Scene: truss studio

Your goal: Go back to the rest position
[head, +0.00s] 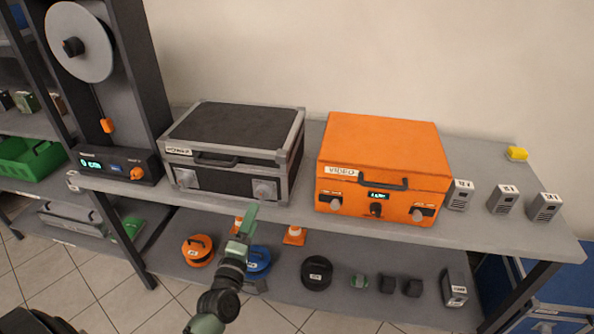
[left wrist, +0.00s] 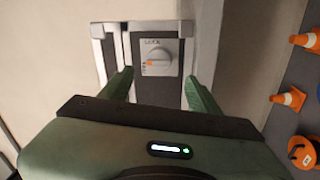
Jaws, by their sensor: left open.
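My left gripper (head: 245,228) is in front of the shelf, just below the front of a black and grey case (head: 236,126). In the left wrist view my left gripper (left wrist: 158,92) has its green fingers spread with nothing between them. The case's lock knob (left wrist: 158,60) shows ahead of the fingers, apart from them. The case is shut and stands on the upper shelf (head: 400,230). My right gripper is in neither view.
An orange case (head: 385,165) stands right of the black one, with several grey blocks (head: 502,199) farther right. A reel machine (head: 110,90) stands at the left. The lower shelf holds orange and blue reels (head: 198,250), cones (head: 294,235) and a black reel (head: 317,272).

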